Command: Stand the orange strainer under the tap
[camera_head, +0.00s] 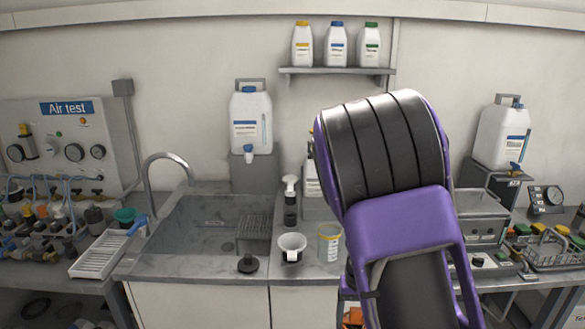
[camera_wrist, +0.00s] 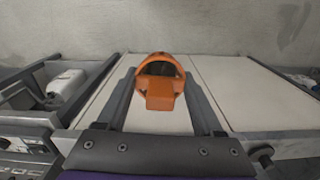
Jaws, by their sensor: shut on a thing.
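The orange strainer (camera_wrist: 159,97) is held in the wrist view between the two dark fingers of my gripper (camera_wrist: 161,76), with its round, dark opening at the far end and a blocky part toward me. Pale panels lie behind it. In the head view my arm hides the gripper; a small orange patch (camera_head: 354,316) shows low beside the arm, and I cannot tell whether it is the strainer. A curved metal tap (camera_head: 166,158) rises over the left side of the sink (camera_head: 190,228). A white canister (camera_head: 250,122) on a grey stand has a blue tap (camera_head: 249,152).
A white funnel cup (camera_head: 292,246), a yellow-rimmed jar (camera_head: 329,243), a dark bottle (camera_head: 290,207) and a black plunger-like piece (camera_head: 248,263) stand right of or before the sink. A white rack (camera_head: 98,254) lies left. My arm blocks the right-centre counter.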

